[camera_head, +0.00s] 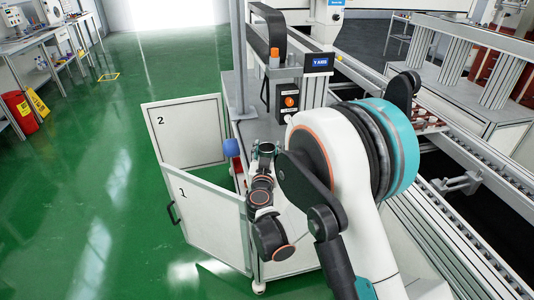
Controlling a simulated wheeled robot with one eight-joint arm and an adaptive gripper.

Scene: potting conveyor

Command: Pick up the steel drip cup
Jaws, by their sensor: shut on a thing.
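My gripper (264,158) is at the far end of my arm, over the narrow worktop beside the conveyor, left of my large white and teal arm joint. Its fingers are closed around a small round metallic cup with a dark opening, which looks like the steel drip cup (267,147). The cup appears roughly upright. My fingers and wrist hide its lower part, so I cannot tell whether it touches the worktop.
A cabinet below has two open white doors, marked 1 (205,215) and 2 (186,132). A blue ball (231,147) sits close left of my gripper. A control box with an orange knob (288,101) stands behind.

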